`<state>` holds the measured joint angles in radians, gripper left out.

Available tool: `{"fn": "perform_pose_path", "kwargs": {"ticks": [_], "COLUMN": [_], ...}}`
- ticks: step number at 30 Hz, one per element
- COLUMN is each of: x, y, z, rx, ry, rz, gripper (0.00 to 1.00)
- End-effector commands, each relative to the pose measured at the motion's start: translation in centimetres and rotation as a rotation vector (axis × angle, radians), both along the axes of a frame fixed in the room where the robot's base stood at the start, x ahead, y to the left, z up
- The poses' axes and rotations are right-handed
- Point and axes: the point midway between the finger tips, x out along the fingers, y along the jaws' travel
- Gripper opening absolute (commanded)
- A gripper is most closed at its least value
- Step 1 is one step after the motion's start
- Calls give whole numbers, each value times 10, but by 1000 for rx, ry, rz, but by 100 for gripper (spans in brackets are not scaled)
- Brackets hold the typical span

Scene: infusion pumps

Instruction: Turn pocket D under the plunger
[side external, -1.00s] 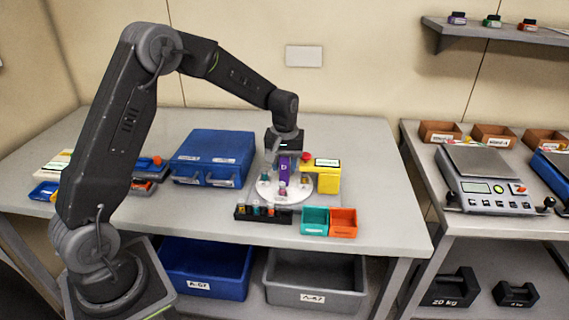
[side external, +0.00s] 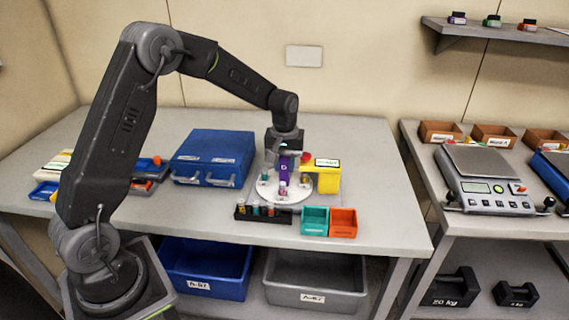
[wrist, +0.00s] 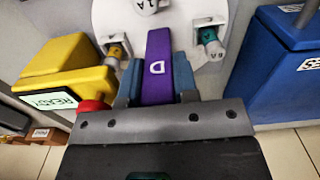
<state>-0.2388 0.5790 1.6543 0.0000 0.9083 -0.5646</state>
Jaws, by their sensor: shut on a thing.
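The white round turntable (side external: 270,196) lies flat on the table beside the yellow plunger unit (side external: 327,178). An upright purple tab marked D (wrist: 157,68) rises from it, and it also shows in the side view (side external: 285,172). My gripper (side external: 285,155) points down over the turntable. In the wrist view my gripper (wrist: 156,88) is shut on the purple tab, one blue-grey finger on each side. Small labelled vials sit around the disc, one yellowish (wrist: 115,50) and one teal (wrist: 208,37). The plunger itself cannot be made out.
The yellow unit's screen (wrist: 50,100) reads READY, and a red knob (wrist: 92,105) is close to my gripper. A blue case (side external: 212,158) stands to the left. A black vial rack (side external: 263,215), a teal bin (side external: 314,220) and an orange bin (side external: 343,223) line the front.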

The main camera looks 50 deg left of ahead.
Motion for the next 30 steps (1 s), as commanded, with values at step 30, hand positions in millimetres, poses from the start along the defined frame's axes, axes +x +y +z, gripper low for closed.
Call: {"fn": "perform_pose_path", "kwargs": {"ticks": [30], "x": [0], "y": [0], "z": [1], "rx": [0], "ry": [-1], "rz": [456], "gripper": [0]}}
